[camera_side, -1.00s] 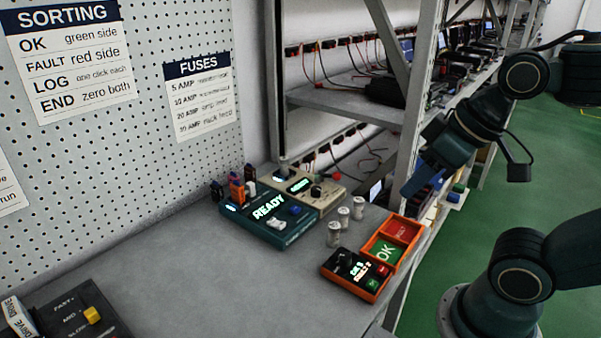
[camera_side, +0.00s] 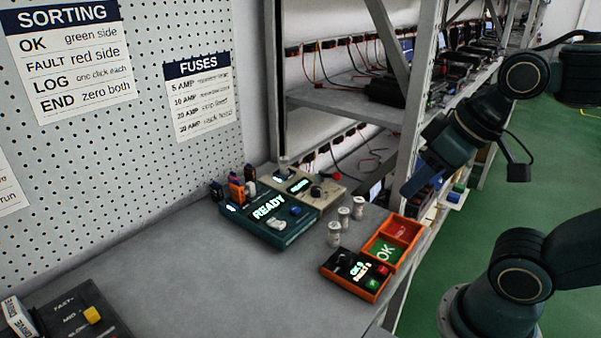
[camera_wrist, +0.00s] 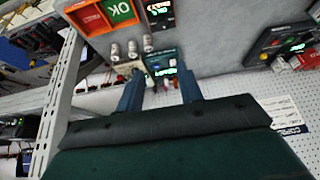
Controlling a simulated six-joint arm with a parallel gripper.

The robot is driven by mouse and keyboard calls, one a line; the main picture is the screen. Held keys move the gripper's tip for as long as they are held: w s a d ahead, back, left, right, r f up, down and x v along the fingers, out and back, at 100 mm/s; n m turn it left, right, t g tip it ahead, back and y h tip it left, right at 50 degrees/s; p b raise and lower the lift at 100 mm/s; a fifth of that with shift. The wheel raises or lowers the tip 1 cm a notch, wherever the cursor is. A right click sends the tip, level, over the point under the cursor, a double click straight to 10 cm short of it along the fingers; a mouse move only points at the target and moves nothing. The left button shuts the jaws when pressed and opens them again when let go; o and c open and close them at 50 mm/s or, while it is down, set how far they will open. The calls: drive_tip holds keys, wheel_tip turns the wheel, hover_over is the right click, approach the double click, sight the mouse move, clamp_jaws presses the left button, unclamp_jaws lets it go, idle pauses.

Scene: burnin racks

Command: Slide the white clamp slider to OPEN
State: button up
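The teal tester (camera_side: 290,237) with a lit READY display stands on the bench. A small white piece (camera_side: 277,223) on its top looks like the clamp slider; its setting and any OPEN label are too small to read. In the wrist view the teal tester (camera_wrist: 157,58) shows upside down between my fingers, partly hidden, and I cannot make out the slider there. My gripper (camera_side: 407,190) is raised to the right of the tester, well apart from it. In the wrist view my gripper (camera_wrist: 161,92) has its two blue fingers apart with nothing between them.
A beige unit (camera_side: 325,192) stands behind the tester. Several silver cylinders (camera_side: 344,216) stand to its right. An orange OK/FAULT tray (camera_side: 404,258) and counter box (camera_side: 352,284) sit near the bench's right edge. A dark selector panel (camera_side: 75,315) is front left. The bench middle is clear.

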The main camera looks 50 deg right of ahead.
drive_tip(key=shift+o, duration=0.4)
drive_tip(key=w+r+m+g, duration=0.1)
drive_tip(key=w+r+m, duration=0.4)
drive_tip(key=w, duration=0.6)
drive_tip(key=m+g, duration=0.5)
drive_tip(key=m, duration=0.8)
hover_over(250, 183)
wheel_tip(250, 183, down, 12)
drive_tip(key=shift+f, duration=0.1)
wheel_tip(250, 183, down, 14)
drive_tip(key=shift+r, duration=0.1)
